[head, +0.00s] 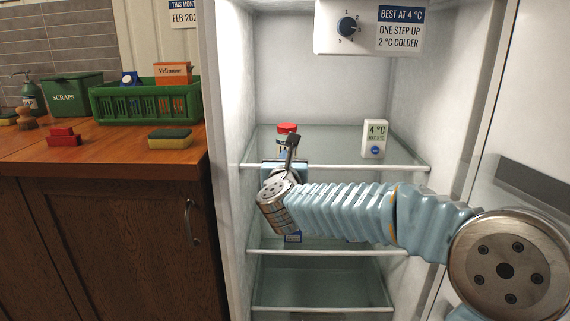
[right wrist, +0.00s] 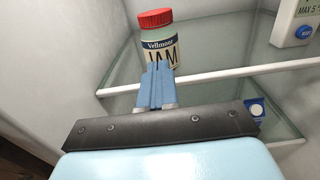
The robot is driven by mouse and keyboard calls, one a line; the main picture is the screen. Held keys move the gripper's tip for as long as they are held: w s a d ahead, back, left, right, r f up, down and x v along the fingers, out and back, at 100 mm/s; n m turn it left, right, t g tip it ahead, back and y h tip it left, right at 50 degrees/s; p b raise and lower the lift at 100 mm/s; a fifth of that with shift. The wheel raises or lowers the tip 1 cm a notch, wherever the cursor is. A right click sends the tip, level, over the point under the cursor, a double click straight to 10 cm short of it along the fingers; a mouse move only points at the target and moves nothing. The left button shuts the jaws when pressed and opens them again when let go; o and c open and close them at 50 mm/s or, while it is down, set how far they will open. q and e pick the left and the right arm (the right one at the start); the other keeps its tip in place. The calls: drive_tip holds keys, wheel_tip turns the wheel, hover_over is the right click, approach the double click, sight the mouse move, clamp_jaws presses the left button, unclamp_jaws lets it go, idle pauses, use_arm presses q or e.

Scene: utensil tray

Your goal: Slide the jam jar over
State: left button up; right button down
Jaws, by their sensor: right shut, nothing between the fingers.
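The jam jar (right wrist: 159,40) has a red lid and a label reading "Vellmour JAM". It stands upright on the glass fridge shelf (head: 345,148), towards the left side. In the head view the jam jar (head: 287,129) shows mostly as its red lid, with my right gripper in front of it. My right gripper (right wrist: 157,70) is shut and empty, its fingertips in front of the jar's lower label. I cannot tell whether they touch the jar. In the head view my right gripper (head: 291,141) reaches into the fridge from the right. My left gripper is not in view.
A white thermometer (head: 375,139) reading 4 °C stands on the same shelf to the right. Shelf between it and the jar is clear. A dial box (head: 347,27) hangs above. A lower shelf (head: 330,250) holds a small blue-and-white item (head: 292,238). The fridge's left wall is close to the jar.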

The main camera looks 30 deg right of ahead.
drive_tip(key=p+x, duration=0.1)
drive_tip(key=x, duration=0.4)
drive_tip(key=b+x, duration=0.2)
drive_tip(key=x, duration=0.4)
drive_tip(key=shift+w+f, duration=0.1)
drive_tip(key=shift+w, duration=0.05)
drive_tip(key=shift+w+d, duration=0.1)
drive_tip(key=shift+w, duration=0.1)
